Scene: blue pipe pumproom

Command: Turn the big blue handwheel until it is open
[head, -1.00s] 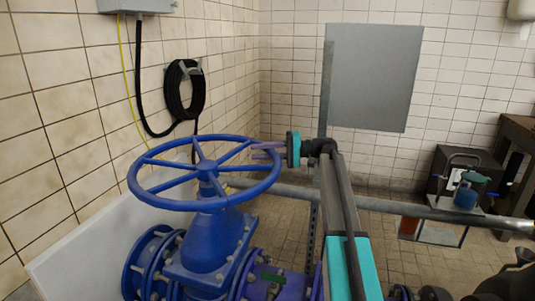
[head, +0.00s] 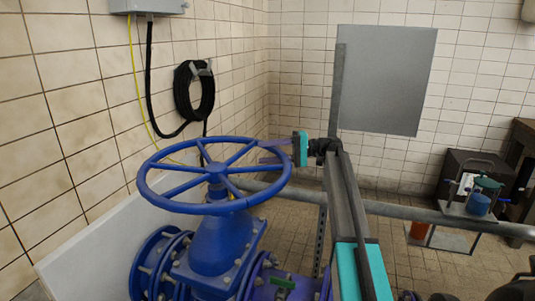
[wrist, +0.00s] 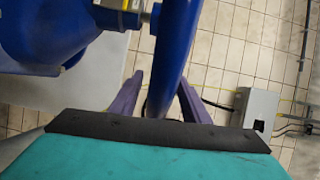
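The big blue handwheel (head: 153,198) lies nearly flat on top of a blue valve body (head: 215,245) in the head view. My gripper (head: 266,152) reaches in from the right at the far right part of the rim, its purple fingers pointing left. In the wrist view, the blue rim (wrist: 174,45) runs between the two spread fingers of my gripper (wrist: 160,82). A gap shows between the left finger and the rim. The right finger is close to the rim; I cannot tell if it touches. Part of the rim is hidden behind my teal palm.
A tiled wall with a coiled black hose (head: 194,92) stands behind the wheel. A grey box (wrist: 255,108) on the wall shows in the wrist view. A grey pipe (head: 420,213) crosses at the right. A grey panel (head: 387,80) hangs on the back wall.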

